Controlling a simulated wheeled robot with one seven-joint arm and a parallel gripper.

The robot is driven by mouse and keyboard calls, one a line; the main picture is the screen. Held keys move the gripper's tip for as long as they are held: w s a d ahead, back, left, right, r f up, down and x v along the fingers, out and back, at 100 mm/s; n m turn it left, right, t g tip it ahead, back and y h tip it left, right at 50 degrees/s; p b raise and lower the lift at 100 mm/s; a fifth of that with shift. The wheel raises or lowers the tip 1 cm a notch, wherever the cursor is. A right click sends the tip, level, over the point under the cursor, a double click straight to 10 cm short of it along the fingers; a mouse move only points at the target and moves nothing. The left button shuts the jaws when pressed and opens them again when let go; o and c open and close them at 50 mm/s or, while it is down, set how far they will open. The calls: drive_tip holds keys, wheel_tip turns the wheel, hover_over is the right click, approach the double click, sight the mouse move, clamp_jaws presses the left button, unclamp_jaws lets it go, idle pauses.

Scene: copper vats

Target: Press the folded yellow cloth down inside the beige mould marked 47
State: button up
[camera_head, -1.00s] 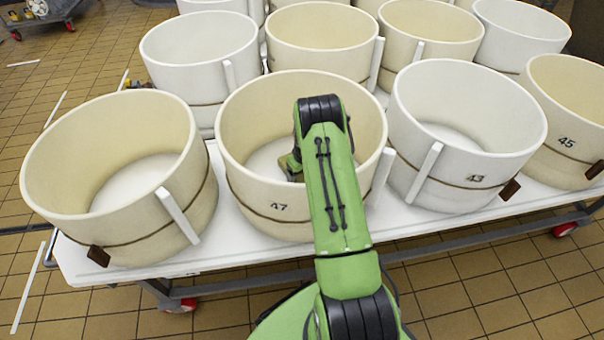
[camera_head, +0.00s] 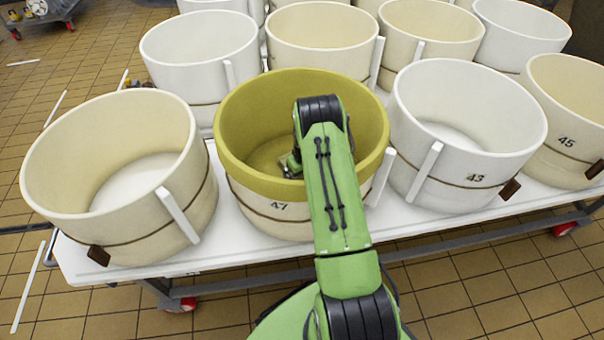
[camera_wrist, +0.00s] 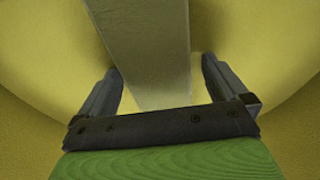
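The beige mould marked 47 (camera_head: 262,212) stands in the front row, upright on the white table. Yellow cloth (camera_head: 240,125) lines its inner wall and floor and folds over the rim as a band down the outside. My gripper (camera_head: 287,165) is inside this mould, low near the floor, partly hidden behind my arm. In the wrist view my gripper (camera_wrist: 160,80) has its two fingers apart, with yellow around them. A flat, paler strip (camera_wrist: 155,45) shows between the fingers, with gaps on both sides; I cannot tell what it is.
A beige mould (camera_head: 110,185) stands close on the left and a white mould marked 43 (camera_head: 465,140) close on the right. Mould 45 (camera_head: 570,110) is farther right. More moulds stand behind. White upright bars (camera_head: 380,175) stick up beside the moulds.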

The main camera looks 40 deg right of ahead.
idle(0.3)
wheel_tip(320, 180, up, 16)
drive_tip(key=s+p, duration=0.2)
drive_tip(key=p, duration=0.3)
drive_tip(key=shift+f, duration=0.2)
drive_tip(key=shift+r, duration=0.1)
drive_tip(key=s+a+r+t, duration=0.1)
drive_tip(key=s+a+r, duration=0.2)
drive_tip(key=a+r, duration=0.5)
drive_tip(key=s+a+r+t, duration=0.1)
drive_tip(key=s+a+r, duration=0.25)
drive_tip(key=r, duration=0.75)
drive_tip(key=s+a+r+t, duration=0.1)
drive_tip(key=s+a+r, duration=0.3)
drive_tip(key=s, duration=0.6)
drive_tip(key=s+a+r+t, duration=0.1)
drive_tip(key=s+a+r, duration=0.2)
drive_tip(key=s+a, duration=0.5)
wheel_tip(320, 180, up, 12)
drive_tip(key=s+d+p, duration=0.1)
drive_tip(key=p, duration=1.1)
drive_tip(key=shift+s+r+n+p, duration=0.25)
drive_tip(key=shift+s+n+p, duration=0.05)
drive_tip(key=shift+s+p, duration=0.1)
